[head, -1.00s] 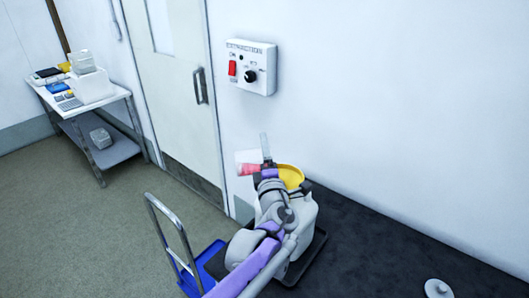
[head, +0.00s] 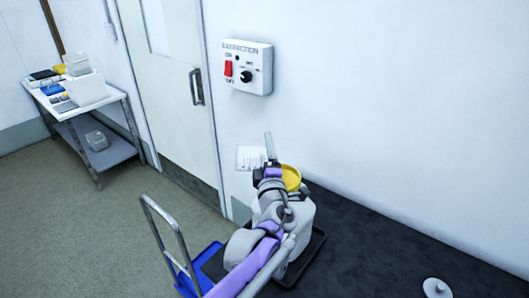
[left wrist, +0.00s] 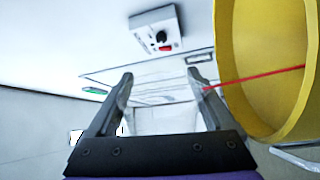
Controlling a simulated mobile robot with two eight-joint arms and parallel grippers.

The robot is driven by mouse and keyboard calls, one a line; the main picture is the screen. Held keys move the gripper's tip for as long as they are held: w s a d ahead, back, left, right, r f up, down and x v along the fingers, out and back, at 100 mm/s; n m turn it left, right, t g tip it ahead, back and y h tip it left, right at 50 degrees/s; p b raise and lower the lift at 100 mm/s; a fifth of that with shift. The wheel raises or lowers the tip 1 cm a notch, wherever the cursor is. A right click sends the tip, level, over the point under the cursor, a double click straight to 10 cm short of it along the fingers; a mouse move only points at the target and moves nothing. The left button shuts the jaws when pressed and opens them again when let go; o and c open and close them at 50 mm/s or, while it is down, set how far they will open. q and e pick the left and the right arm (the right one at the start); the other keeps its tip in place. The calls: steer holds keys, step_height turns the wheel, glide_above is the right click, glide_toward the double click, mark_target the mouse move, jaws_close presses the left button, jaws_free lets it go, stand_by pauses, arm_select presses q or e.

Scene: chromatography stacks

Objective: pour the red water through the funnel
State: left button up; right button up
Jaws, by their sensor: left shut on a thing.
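A clear beaker (head: 249,158) with dark markings is held beside the yellow funnel (head: 291,177) in the head view, and no red shows in it there. My left gripper (head: 268,162) is shut on it. The left wrist view shows both fingers (left wrist: 160,77) around the see-through beaker (left wrist: 165,120). A thin red stream (left wrist: 255,77) crosses in front of the funnel's yellow bowl (left wrist: 250,45). The funnel sits on top of a white jug (head: 298,218), partly hidden by my left arm. My right gripper is not in view.
The jug stands in a black tray (head: 309,262) on a dark bench (head: 370,240). A white lid (head: 437,288) lies at the bench's front right. A wall control box (head: 248,67) is above. A blue trolley (head: 190,282) stands at the left.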

arm_select(q)
steer(key=shift+d+m, duration=0.1)
steer(key=shift+m, duration=0.2)
steer(key=n, duration=0.1)
steer(key=a+n, duration=0.1)
steer(key=shift+s+r+n+y+p, duration=0.1)
steer(key=shift+r+n+y+p, duration=0.15)
steer(key=shift+n+y+p, duration=0.15)
steer(key=r+n, duration=0.1)
steer(key=n+p, duration=0.1)
steer(key=n, duration=0.1)
steer(key=shift+s+a+r+y+p, duration=0.15)
steer(key=shift+a+r+y+p, duration=0.15)
steer(key=shift+a+r, duration=0.1)
steer(key=shift+a+n, duration=0.2)
steer(key=shift+n, duration=0.4)
